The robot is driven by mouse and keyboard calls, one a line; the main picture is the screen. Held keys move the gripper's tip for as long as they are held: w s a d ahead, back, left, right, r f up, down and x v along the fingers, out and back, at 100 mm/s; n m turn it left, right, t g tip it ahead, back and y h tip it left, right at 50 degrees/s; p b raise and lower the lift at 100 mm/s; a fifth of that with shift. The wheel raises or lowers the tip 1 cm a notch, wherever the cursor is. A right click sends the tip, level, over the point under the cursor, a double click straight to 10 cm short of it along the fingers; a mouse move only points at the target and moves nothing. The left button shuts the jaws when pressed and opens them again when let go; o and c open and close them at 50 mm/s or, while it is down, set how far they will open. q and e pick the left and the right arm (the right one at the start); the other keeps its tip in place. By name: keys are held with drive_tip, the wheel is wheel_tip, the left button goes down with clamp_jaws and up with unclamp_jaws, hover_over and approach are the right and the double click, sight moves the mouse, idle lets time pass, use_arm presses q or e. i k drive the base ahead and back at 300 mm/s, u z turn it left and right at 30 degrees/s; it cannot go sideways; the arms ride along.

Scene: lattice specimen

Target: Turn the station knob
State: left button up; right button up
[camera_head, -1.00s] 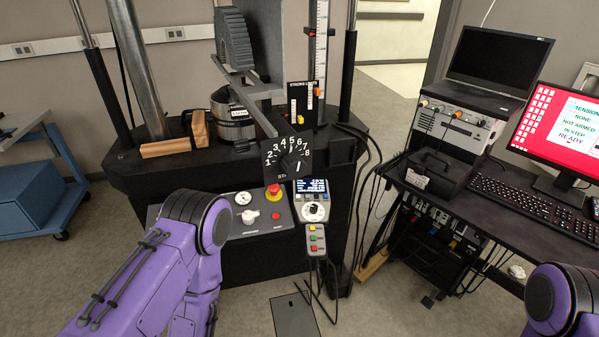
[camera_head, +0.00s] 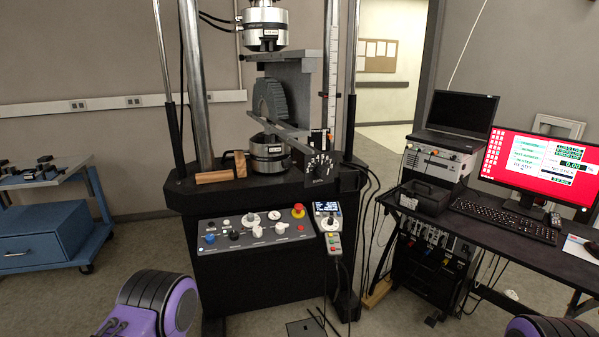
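The station knob (camera_head: 318,174) is a black dial plate with white numbers, at the front right of the test machine, below the slanted grey bar. The numbers and pointer are too small to read surely now. Nothing of mine touches it. Only purple and black links of my arms show, at the bottom left and bottom right edges. Neither of my grippers is in view.
The control panel (camera_head: 208,250) with several knobs and a red button (camera_head: 298,211) is below the dial. A handheld controller (camera_head: 328,215) hangs beside it. A desk with a monitor (camera_head: 540,168) stands right, a blue cart (camera_head: 45,245) left. Floor in front is mostly clear.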

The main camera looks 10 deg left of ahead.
sight(324, 172)
drive_tip(key=u, duration=0.65)
drive_tip(key=i, duration=0.4)
drive_tip(key=u, duration=0.05)
